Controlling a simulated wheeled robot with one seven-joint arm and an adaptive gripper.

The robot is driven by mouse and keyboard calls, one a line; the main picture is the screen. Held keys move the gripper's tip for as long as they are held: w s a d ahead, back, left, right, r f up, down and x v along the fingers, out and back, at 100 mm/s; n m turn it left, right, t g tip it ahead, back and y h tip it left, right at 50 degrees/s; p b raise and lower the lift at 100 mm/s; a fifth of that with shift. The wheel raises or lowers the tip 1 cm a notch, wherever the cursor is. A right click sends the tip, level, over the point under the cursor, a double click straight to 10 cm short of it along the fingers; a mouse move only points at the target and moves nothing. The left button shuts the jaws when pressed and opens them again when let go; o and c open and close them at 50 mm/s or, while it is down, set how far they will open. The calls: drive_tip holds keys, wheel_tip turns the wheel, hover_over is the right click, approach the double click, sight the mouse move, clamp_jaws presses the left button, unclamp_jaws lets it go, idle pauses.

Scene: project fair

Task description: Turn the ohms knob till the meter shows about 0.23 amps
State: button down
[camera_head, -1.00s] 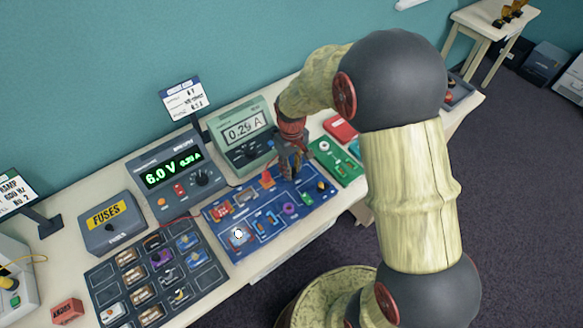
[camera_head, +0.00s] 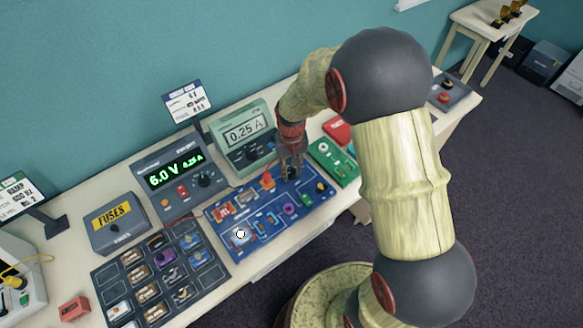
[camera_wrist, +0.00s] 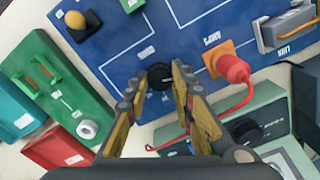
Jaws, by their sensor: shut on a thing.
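The blue circuit board (camera_head: 255,238) lies on the table, carrying several coloured parts. My gripper (camera_head: 290,172) reaches down onto its back right part. In the wrist view my gripper (camera_wrist: 168,82) is shut on a black round knob (camera_wrist: 160,76), one finger on each side; a small label sits beside it, too blurred to read. The head view hides the knob behind the fingers. The green-grey meter (camera_head: 245,132) stands behind the board and reads 0.25 A. The power supply (camera_head: 175,178) left of it shows 6.0 V and about 0.25 A.
A red plug (camera_wrist: 234,68) with a red lead sits close beside the fingers. A green board (camera_head: 335,160) and a red box (camera_head: 337,130) lie right of the blue board. The parts tray (camera_head: 215,268) and the fuses box (camera_head: 115,222) are at left.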

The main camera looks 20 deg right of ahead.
sight(291, 172)
drive_tip(key=shift+m, duration=0.4)
drive_tip(key=c, duration=1.5)
unclamp_jaws()
drive_tip(key=shift+r, duration=0.1)
wheel_tip(291, 172, up, 12)
